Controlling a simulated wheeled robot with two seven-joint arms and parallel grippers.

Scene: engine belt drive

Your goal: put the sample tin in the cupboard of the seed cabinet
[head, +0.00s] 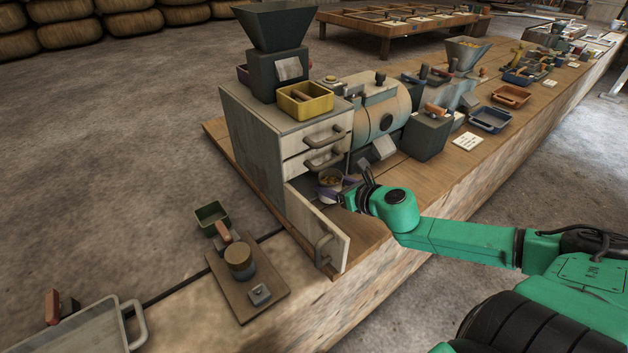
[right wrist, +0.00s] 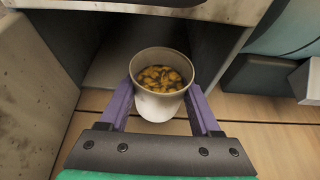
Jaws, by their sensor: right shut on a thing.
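The seed cabinet (head: 262,148) stands on the wooden bench, with two drawers above a cupboard. The cupboard door (head: 318,230) stands open toward the front left. My right gripper (head: 333,187) is shut on the sample tin (head: 330,178) at the cupboard's opening. In the right wrist view the tin (right wrist: 158,102) is a pale round cup holding brownish-yellow pieces, upright between the purple fingers (right wrist: 160,110). The dark cupboard interior (right wrist: 115,50) lies just beyond it and looks empty where visible. Whether the tin touches the cupboard floor cannot be told. My left gripper is not in view.
A grey hopper (head: 276,50) and a yellow tray (head: 306,100) stand on the cabinet top. A pale cylindrical machine (head: 378,115) stands close to the right of the cupboard. A board with small parts (head: 247,280) lies left of the open door.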

